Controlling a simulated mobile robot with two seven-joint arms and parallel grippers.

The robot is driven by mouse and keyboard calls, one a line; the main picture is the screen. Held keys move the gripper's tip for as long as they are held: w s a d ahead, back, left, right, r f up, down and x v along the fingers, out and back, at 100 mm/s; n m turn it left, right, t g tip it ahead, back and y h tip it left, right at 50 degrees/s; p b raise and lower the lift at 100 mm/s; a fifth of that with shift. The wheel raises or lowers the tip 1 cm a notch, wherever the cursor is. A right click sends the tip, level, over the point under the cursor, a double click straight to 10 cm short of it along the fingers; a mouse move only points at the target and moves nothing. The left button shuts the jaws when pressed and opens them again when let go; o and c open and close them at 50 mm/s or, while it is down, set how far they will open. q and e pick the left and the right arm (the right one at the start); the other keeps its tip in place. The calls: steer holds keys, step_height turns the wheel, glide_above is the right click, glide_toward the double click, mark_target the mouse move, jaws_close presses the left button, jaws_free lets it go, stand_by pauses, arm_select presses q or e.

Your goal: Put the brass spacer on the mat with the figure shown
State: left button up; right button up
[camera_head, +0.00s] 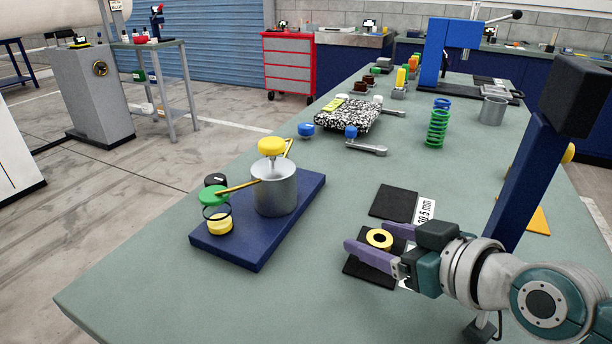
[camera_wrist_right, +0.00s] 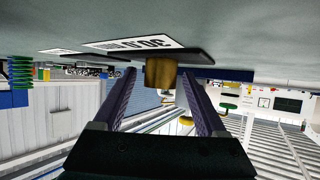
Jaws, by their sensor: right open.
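The brass spacer (camera_head: 379,238), a short ring with a dark hole, is between the purple fingers of my right gripper (camera_head: 377,243). In the right wrist view the spacer (camera_wrist_right: 160,72) appears to stand on a black mat (camera_wrist_right: 190,53), with a gap to each open finger (camera_wrist_right: 158,88). That mat's white label (camera_wrist_right: 143,42) seems to begin with 30, but its last digits are hard to read. In the head view this near mat (camera_head: 358,273) is partly hidden by the gripper. A second black mat (camera_head: 393,202) lies bare beyond it, its label (camera_head: 426,211) reading about 30.5 mm. My left gripper is out of view.
A blue tray (camera_head: 240,250) with a grey cup (camera_head: 275,192) stands left of the mats. A tall blue post (camera_head: 523,180) with a black head (camera_head: 578,95) rises close to my right arm. A green spring (camera_head: 437,128) stands further back. The near left table is clear.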

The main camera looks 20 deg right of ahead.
steer(key=p+v, duration=0.2)
steer(key=v, duration=1)
steer(key=s+a+g, duration=0.1)
steer(key=a, duration=0.1)
steer(key=s+a+n+g, duration=0.1)
steer(key=a+g, duration=0.1)
steer(key=a, duration=0.1)
steer(key=s+a+f+g+y, duration=0.1)
steer(key=a, duration=0.1)
steer(key=shift+s+a+f+n, duration=0.1)
steer(key=shift+a+f+n, duration=0.05)
steer(key=shift+a+n, duration=0.15)
steer(key=s+g, duration=0.1)
steer(key=s, duration=0.1)
steer(key=s+r+g+h, duration=0.1)
steer(key=s+g, duration=0.1)
steer(key=s+g+h, duration=0.1)
steer(key=s, duration=0.1)
steer(key=shift+r+m+g, duration=0.25)
steer(key=shift+m+g, duration=0.15)
steer(key=shift+s+d+r, duration=0.1)
steer(key=shift+s, duration=0.4)
